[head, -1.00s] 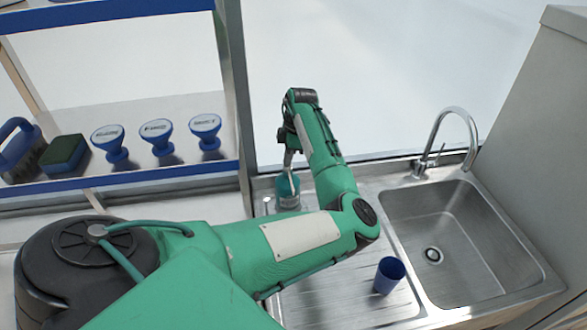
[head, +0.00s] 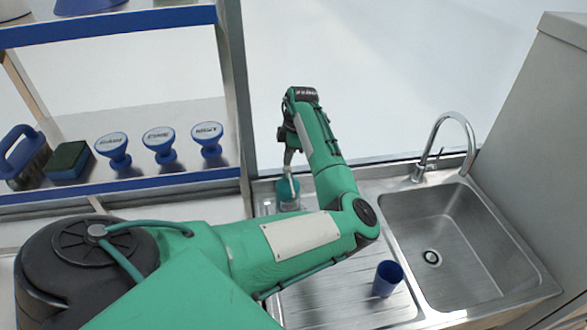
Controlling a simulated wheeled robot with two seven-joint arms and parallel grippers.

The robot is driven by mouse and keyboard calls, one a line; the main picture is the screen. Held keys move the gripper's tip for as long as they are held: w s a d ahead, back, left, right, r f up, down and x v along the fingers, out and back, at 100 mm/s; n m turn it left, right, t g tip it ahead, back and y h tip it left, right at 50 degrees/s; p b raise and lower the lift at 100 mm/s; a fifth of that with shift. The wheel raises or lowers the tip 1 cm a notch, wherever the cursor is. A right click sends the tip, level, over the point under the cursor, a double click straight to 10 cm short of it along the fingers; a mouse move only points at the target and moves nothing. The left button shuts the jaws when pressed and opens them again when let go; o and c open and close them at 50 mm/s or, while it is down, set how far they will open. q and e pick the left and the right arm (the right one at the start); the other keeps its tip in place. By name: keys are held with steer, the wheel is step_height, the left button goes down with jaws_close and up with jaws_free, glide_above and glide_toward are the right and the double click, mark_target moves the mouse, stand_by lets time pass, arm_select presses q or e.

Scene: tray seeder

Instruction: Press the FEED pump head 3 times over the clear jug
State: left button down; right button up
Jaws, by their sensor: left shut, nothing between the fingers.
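My left gripper (head: 289,158) is shut and empty, pointing down at the back left of the steel drainboard. Directly under it is a small teal thing (head: 288,190) with a paler, clear-looking lower part, which may be the pump or the jug. The fingertips are at or just above its top; I cannot tell whether they touch. My arm hides part of the area around it. No FEED lettering is readable there, and I cannot make out the pump and the jug as separate things. My right gripper is not in view.
A dark blue cup (head: 387,279) stands on the drainboard (head: 335,300), left of the sink (head: 432,230) and its tap (head: 450,125). A shelf at left holds several blue-handled items, a sponge (head: 68,160) and a brush (head: 22,155). A post (head: 238,100) rises beside the drainboard.

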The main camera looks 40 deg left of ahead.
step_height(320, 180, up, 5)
steer(key=p, duration=0.5)
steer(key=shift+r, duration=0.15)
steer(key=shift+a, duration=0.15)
